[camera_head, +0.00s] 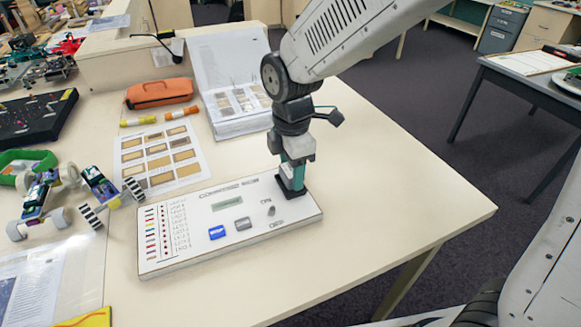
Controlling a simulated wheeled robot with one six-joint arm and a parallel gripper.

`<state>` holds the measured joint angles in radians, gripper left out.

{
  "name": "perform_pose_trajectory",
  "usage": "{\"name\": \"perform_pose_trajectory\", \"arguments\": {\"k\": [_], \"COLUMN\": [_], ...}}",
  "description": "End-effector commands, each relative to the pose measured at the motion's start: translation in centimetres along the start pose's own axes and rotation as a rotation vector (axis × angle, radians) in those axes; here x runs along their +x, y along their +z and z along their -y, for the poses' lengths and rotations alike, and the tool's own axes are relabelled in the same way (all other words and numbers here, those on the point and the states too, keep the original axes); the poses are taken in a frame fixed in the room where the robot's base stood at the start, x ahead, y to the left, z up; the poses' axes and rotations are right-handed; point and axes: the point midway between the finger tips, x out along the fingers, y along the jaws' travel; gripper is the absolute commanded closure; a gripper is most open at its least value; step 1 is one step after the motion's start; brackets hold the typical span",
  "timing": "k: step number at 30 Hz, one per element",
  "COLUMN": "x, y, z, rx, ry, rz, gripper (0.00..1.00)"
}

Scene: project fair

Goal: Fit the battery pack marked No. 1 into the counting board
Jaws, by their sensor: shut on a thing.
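The counting board (186,257) is a white panel lying flat on the table, with a small display, a blue button, a grey button and a column of coloured marks at its left.
Behind the board are a sheet of tan samples (131,143), an open binder (213,48), an orange pouch (160,94) and glue sticks (138,122). Small wheeled robots (40,195) stand at the left. The table is clear to the right and in front.

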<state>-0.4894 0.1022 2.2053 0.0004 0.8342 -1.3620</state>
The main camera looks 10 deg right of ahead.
Motion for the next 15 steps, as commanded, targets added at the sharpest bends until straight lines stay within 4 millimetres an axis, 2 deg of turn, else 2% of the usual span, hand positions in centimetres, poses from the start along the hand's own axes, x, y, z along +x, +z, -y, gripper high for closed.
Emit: {"name": "perform_pose_trajectory", "arguments": {"k": [15], "x": [0.62], "y": [0.0], "z": [-0.01], "rx": [0.0], "ry": [0.0], "rz": [0.0], "gripper": [0.73]}}
